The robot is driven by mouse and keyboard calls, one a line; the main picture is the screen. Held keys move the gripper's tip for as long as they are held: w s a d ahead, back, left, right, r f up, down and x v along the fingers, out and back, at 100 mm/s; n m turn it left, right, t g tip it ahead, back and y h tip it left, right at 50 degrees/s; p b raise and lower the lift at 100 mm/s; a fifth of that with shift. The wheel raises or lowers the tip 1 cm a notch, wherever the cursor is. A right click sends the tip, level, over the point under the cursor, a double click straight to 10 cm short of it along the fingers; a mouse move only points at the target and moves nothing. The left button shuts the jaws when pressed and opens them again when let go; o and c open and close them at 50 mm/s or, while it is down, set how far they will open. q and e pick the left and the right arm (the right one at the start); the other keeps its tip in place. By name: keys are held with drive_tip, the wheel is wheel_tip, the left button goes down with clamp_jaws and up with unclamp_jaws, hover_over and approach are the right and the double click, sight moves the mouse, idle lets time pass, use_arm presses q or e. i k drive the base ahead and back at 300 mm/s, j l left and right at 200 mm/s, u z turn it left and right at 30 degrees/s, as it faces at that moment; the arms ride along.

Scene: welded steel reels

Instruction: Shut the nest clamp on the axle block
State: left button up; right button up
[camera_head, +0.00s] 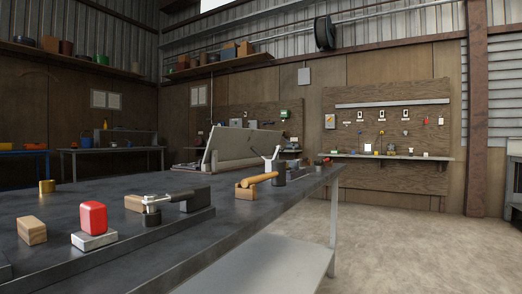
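A dark clamp-like fitting (184,200) stands on the long dark steel strip at the front of the bench. I cannot tell which piece is the axle block, or whether the clamp is open or shut. Neither of my grippers is in view.
The dark bench top (60,205) also carries a wooden block (32,231), a brass cylinder (47,187), and a wooden-handled tool (258,180) on a wood block. A tilted grey panel (238,146) stands behind. Open floor (400,235) lies right of the bench.

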sight(253, 148)
drive_tip(key=i+l, duration=0.3)
drive_tip(key=l, duration=0.2)
drive_tip(key=i+l, duration=0.3)
drive_tip(key=l, duration=0.2)
drive_tip(key=i+l+u, duration=0.1)
drive_tip(key=i+l, duration=0.15)
drive_tip(key=l, duration=0.25)
drive_tip(key=i+l, duration=0.3)
drive_tip(key=l, duration=0.2)
drive_tip(key=i+l+u, duration=0.1)
drive_tip(key=i+l, duration=0.15)
drive_tip(key=l, duration=0.3)
drive_tip(key=i+l, duration=0.25)
drive_tip(key=l, duration=0.25)
drive_tip(key=i+l, duration=0.3)
drive_tip(key=l, duration=0.25)
drive_tip(key=i+l+u, duration=0.1)
drive_tip(key=i+l, duration=0.15)
drive_tip(key=l, duration=0.3)
